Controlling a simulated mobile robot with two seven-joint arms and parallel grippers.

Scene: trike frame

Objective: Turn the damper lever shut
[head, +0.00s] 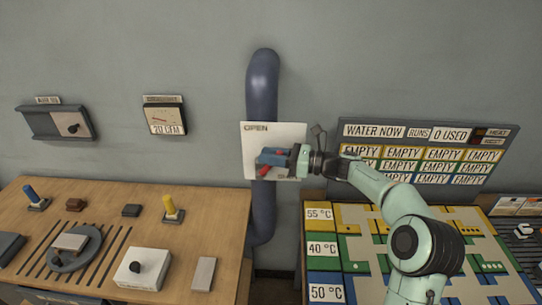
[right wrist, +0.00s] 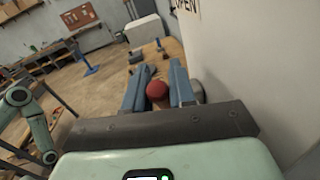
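The damper is a white plate (head: 290,134) marked OPEN at its upper left, mounted on a dark blue wall pipe (head: 263,85). Its red lever (head: 263,172) shows just below and left of my right gripper (head: 267,158), which is in front of the plate. The gripper hides the middle of the plate and the lever's pivot. My left gripper is not in view.
A coloured temperature board (head: 322,248) lies at right under my right arm. A sign board (head: 425,150) and an airflow gauge (head: 165,118) hang on the wall.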

